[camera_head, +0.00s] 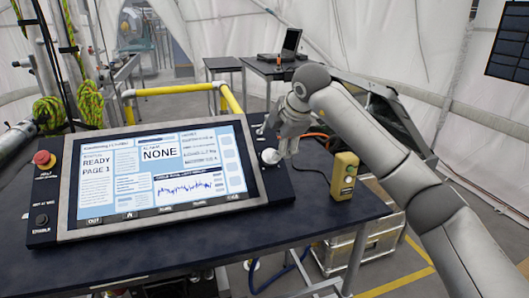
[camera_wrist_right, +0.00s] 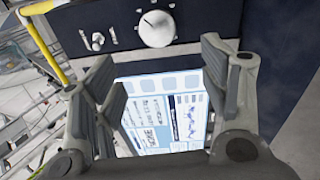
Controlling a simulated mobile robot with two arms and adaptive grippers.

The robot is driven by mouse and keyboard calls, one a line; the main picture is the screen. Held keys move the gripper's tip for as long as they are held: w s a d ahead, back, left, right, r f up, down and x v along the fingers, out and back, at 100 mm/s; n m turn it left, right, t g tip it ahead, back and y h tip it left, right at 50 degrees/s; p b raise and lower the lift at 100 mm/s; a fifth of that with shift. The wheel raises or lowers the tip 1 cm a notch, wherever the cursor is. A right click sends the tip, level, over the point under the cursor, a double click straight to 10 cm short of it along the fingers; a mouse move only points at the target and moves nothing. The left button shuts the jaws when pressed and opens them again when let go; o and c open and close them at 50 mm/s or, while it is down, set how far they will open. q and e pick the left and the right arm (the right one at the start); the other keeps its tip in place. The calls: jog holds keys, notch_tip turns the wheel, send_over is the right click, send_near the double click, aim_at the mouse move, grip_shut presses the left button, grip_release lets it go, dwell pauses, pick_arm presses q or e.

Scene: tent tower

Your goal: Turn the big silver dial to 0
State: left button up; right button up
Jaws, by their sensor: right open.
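The big silver dial (camera_head: 270,156) is a round pale knob on the right border of the dark console panel (camera_head: 258,184). It also shows in the right wrist view (camera_wrist_right: 156,29), face-on, with a small dark mark on its upper left. I cannot read any numbers around it. My right gripper (camera_head: 284,142) hangs next to the dial, close to the panel's right edge. In the right wrist view its two fingers (camera_wrist_right: 160,72) are spread and empty. The dial lies beyond the fingertips, and I see no contact. My left gripper is not in view.
The console screen (camera_head: 155,175) reads READY, PAGE 1 and NONE. A red button (camera_head: 43,159) sits on its left border. A yellow button box (camera_head: 343,174) stands on the dark table (camera_head: 130,265) to the right. A laptop (camera_head: 286,45) is behind.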

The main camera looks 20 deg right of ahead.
aim_at(270, 156)
jog(key=p+x, duration=0.1)
jog(key=x, duration=0.5)
jog(key=p+x, duration=0.1)
jog(key=x, duration=0.2)
jog(key=shift+d+p, duration=0.35)
jog(key=shift+d, duration=0.05)
jog(key=shift+w+f, duration=0.4)
jog(key=shift+f, duration=0.1)
jog(key=c, duration=1)
